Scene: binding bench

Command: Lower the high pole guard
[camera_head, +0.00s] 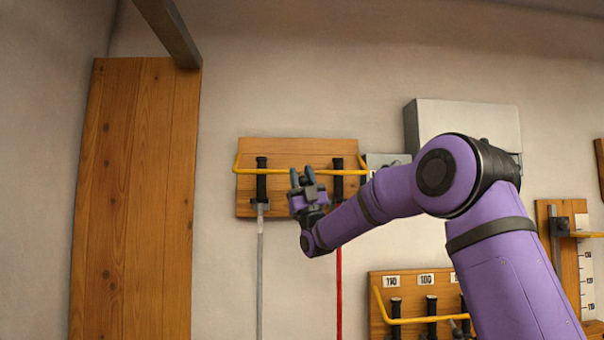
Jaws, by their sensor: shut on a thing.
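The high pole guard (281,171) is a yellow bar across the front of the upper wooden rack board (300,147) on the wall. Its bent ends reach back to the board at both sides. A grey pole (260,270) and a red pole (339,280), both with black grips, hang behind the bar. My gripper (302,177) is at the middle of the bar, between the two poles, with its jaws shut on it. The fingers cover a short piece of the bar, so the exact contact is hidden.
A lower rack (375,276) with numbered labels, black grips and its own yellow bar (378,301) is below right, partly behind my arm. A tall wooden panel (135,200) stands left. A grey box (505,122) is on the wall. Another rack (568,275) is far right.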

